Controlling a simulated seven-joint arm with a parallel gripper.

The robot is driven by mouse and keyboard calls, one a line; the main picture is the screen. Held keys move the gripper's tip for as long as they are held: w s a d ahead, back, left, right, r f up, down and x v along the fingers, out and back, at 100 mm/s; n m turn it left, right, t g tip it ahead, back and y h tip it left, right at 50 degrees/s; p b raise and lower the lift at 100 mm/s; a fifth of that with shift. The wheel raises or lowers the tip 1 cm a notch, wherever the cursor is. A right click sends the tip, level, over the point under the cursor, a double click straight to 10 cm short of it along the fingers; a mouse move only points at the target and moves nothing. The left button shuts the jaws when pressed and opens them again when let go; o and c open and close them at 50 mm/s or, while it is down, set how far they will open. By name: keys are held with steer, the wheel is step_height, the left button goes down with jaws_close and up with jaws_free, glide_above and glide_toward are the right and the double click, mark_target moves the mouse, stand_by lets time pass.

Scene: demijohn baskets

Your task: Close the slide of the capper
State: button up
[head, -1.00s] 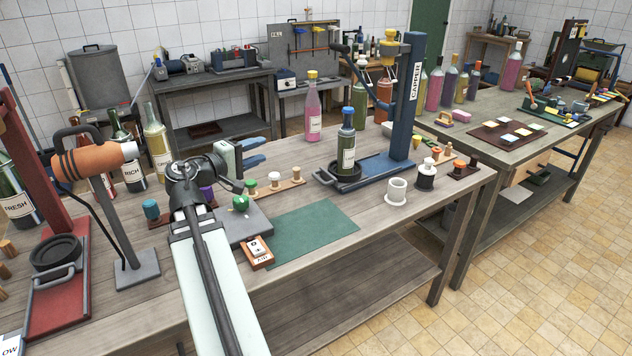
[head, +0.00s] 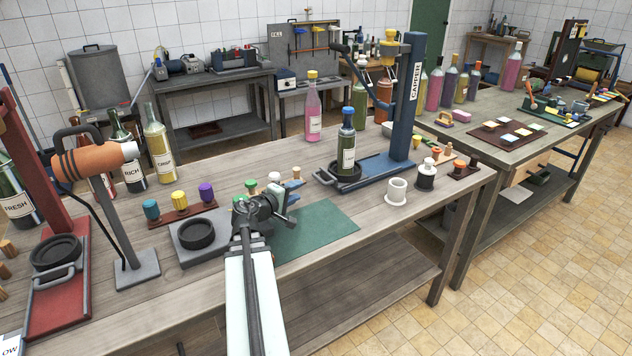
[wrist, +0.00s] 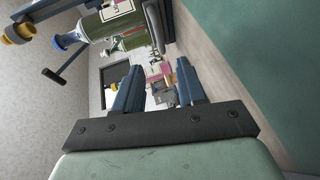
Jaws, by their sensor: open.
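The blue capper (head: 401,105) stands on the bench, with its lever and yellow funnel-like head high up. Its slide (head: 323,178), a dark cup with a grey handle, sits at the left front of the blue base. A green bottle (head: 347,145) with a blue cap stands upright in the cup, left of the post. My gripper (wrist: 158,85) is open and empty, short of the slide on its left in the head view, where my wrist partly hides it. In the wrist view the bottle (wrist: 106,22) and grey handle (wrist: 153,27) are ahead, up and left of the fingers, apart from them.
A green mat (head: 325,230) lies below and beside my gripper. Stoppers on a rack stand close behind my wrist. A white cup (head: 397,191) and a black-and-white jar (head: 426,176) stand right of the slide. A pink bottle (head: 313,112) stands behind it.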

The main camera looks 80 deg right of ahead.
mark_target(318, 179)
steer(key=x, duration=1.2)
jaws_close()
stand_by(0.5)
